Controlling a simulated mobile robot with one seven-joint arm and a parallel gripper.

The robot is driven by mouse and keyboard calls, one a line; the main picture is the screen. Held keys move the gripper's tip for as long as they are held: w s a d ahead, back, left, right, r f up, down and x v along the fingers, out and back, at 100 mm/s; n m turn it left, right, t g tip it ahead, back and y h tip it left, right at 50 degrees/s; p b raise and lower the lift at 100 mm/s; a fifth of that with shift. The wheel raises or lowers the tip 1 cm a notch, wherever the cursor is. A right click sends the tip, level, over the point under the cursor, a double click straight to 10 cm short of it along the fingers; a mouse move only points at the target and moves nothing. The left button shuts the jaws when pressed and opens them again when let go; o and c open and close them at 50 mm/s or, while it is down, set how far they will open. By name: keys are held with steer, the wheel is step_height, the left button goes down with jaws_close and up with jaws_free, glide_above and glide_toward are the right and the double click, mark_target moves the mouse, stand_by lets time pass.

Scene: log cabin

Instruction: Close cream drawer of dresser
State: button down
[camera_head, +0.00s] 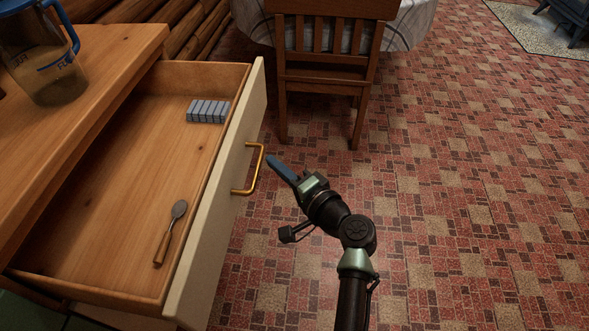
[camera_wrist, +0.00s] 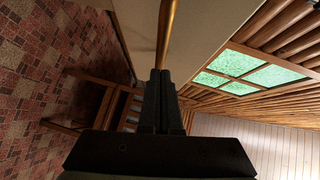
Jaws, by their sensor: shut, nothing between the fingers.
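The cream drawer (camera_head: 215,205) of the wooden dresser (camera_head: 105,70) is pulled well open, its inside in full view. A brass handle (camera_head: 254,170) is on its cream front. My gripper (camera_head: 273,160) is shut and empty, with its fingertips just to the right of the handle's upper part; I cannot tell whether they touch it. In the wrist view the shut fingers (camera_wrist: 161,75) point at the brass handle (camera_wrist: 167,30), and the cream front fills the area behind it.
In the drawer lie a spoon with a wooden handle (camera_head: 170,232) and a grey ridged block (camera_head: 207,111). A glass jug (camera_head: 45,55) stands on the dresser top. A wooden chair (camera_head: 330,50) and a cloth-covered table (camera_head: 412,25) stand behind. The patterned floor to the right is clear.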

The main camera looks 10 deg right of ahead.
steer(key=shift+w+a+f, duration=0.1)
steer(key=shift+a, duration=0.25)
glide_above(161, 175)
steer(key=d, duration=0.1)
steer(key=shift+b, duration=0.45)
steer(key=shift+w+a, duration=0.1)
steer(key=shift+a, duration=0.4)
steer(key=shift+a, duration=0.1)
